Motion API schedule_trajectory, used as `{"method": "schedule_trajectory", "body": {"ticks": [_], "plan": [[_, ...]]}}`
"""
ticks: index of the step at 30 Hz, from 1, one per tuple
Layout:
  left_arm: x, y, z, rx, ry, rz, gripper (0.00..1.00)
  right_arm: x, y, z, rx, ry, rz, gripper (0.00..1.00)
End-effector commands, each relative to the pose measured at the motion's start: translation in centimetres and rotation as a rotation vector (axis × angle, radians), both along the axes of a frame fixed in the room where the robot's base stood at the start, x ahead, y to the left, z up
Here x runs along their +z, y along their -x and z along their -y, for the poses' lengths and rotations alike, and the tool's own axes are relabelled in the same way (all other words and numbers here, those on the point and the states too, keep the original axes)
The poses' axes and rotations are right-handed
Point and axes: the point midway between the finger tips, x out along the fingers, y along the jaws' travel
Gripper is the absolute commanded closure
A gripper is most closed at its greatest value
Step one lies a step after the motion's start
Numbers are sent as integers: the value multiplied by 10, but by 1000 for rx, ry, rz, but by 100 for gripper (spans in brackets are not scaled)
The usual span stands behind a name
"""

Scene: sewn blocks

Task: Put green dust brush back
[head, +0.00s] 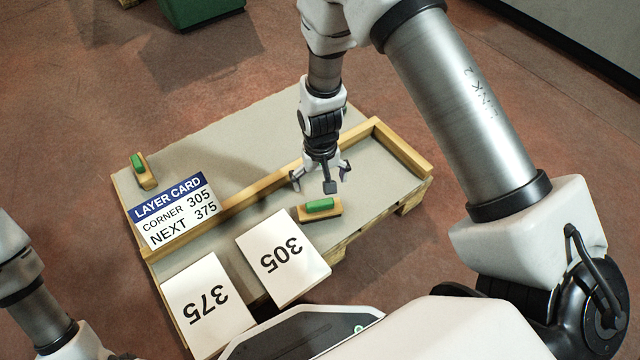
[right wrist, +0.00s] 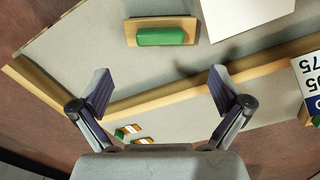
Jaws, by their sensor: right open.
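A green-topped brush with a wooden base (head: 320,208) lies on the grey board (head: 240,135), in front of the wooden rail. It also shows at the top of the right wrist view (right wrist: 160,36). A second similar green-topped brush (head: 145,170) lies at the board's left end. My right gripper (head: 320,178) is open and empty above the board, just behind the nearer brush and apart from it. Its spread fingers show in the right wrist view (right wrist: 160,88). My left arm is at the lower left; its fingers are out of view.
White blocks marked 305 (head: 282,258) and 375 (head: 207,305) sit along the near edge. A layer card (head: 175,210) lies at left. The wooden rail (head: 245,200) crosses the board and turns at the right. Small green-and-wood items (right wrist: 128,131) lie beyond the rail. The back of the board is mostly clear.

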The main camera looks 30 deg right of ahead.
Motion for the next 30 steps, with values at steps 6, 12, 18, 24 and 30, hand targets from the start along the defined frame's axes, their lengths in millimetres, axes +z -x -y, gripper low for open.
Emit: {"method": "schedule_trajectory", "body": {"ticks": [6,12,18,24,30], "plan": [[8,1,0,-2,0,-2,60,14,0,0,0,0,0,0],[7,1,0,-2,0,-1,60,-28,47,9,40,14,-19,0],[7,1,0,-2,0,-1,60,-86,176,20,168,9,-26,0],[8,0,0,-2,0,-1,60,-89,219,18,216,-8,-4,0],[7,0,0,-1,0,-1,60,-89,218,18,215,-7,-1,0]]}}
